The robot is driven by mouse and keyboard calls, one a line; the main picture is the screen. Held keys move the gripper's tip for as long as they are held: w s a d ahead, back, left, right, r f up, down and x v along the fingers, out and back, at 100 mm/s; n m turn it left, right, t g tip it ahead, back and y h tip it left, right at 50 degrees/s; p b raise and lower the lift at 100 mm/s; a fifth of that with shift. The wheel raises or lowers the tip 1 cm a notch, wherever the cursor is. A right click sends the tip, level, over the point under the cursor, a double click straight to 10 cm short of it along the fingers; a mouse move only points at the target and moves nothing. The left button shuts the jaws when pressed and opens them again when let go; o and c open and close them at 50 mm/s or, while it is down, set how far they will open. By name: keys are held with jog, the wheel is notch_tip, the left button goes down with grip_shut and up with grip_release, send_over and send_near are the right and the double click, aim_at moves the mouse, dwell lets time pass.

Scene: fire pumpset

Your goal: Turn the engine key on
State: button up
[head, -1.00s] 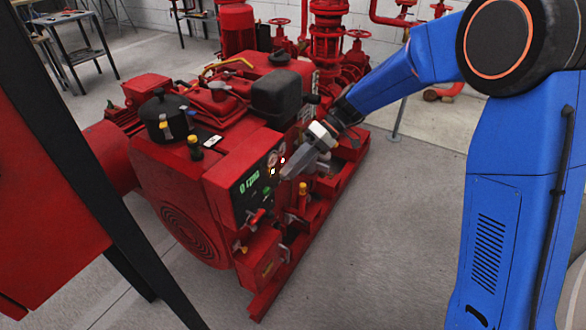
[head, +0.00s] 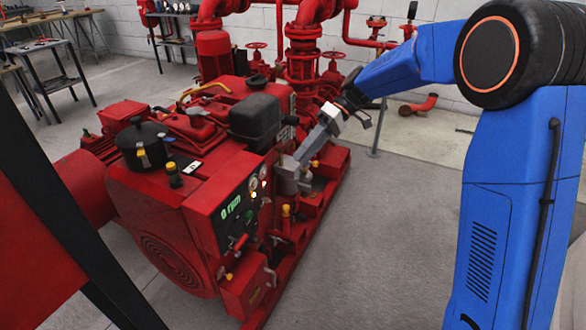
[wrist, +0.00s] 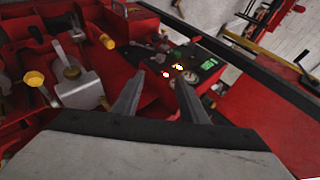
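The red engine pumpset stands in the middle of the head view. Its dark control panel (head: 242,208) faces right, with a green display, gauges and lit lamps. The panel also shows in the wrist view (wrist: 165,62), beyond my fingers. A red lever or switch (head: 239,242) sits low on the panel. I cannot make out the engine key for certain. My gripper (head: 300,160) is to the right of the panel, pointing toward the engine. In the wrist view its two fingers (wrist: 157,92) are apart with nothing between them.
A black tank (head: 255,118) and a yellow-capped filler (head: 174,174) top the engine. A dark post (head: 60,220) crosses the left foreground. Red pipes and valves (head: 305,50) stand behind. Grey floor (head: 390,230) is clear to the right.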

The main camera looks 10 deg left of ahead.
jog(key=v, duration=0.3)
jog(key=shift+w+d+r, duration=0.1)
jog(key=shift+d+r, duration=0.05)
jog(key=shift+d, duration=0.05)
jog(key=s+d+r+m+t+h, duration=0.35)
jog(key=s+d+m+t, duration=0.25)
jog(key=s+d, duration=1.05)
jog(key=s+d+f+m+t+h, duration=0.2)
jog(key=s+d+m, duration=0.1)
jog(key=s+d, duration=0.4)
jog(key=s+d+f+m+t+h, duration=0.2)
jog(key=s+d+f+m+t, duration=0.1)
jog(key=s+d, duration=0.4)
jog(key=shift+s+d, duration=0.3)
jog(key=shift+s, duration=0.75)
jog(key=shift+c, duration=0.6)
